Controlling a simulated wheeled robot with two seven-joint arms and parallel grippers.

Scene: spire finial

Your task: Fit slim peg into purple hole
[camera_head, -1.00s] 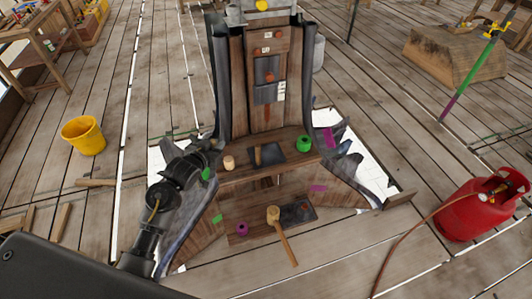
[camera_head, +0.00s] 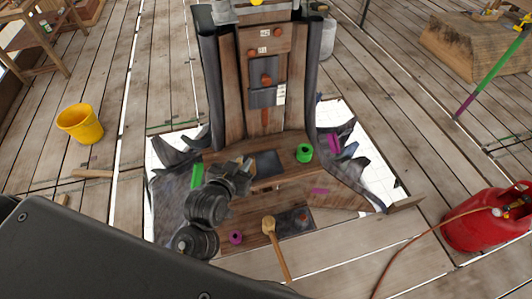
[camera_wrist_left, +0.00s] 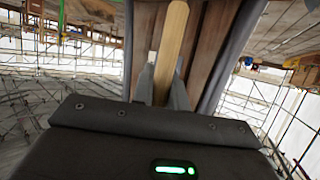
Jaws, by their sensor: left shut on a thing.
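My left gripper (camera_head: 246,163) is over the left part of the upper wooden ledge, beside the dark plate. In the left wrist view it is shut on a slim pale wooden peg (camera_wrist_left: 172,45), which stands up between the two fingers (camera_wrist_left: 162,88). In the head view the peg is mostly hidden by the gripper. A purple ring (camera_head: 235,237) with a dark hole sits on the lower ledge, below and apart from the gripper. Other purple patches show on the ledge front (camera_head: 319,191) and at the right (camera_head: 334,143). My right gripper is not in view.
A green ring (camera_head: 304,153) stands on the upper ledge, right of the dark plate (camera_head: 266,163). A wooden mallet (camera_head: 276,245) lies across the lower ledge beside another dark plate (camera_head: 296,221).

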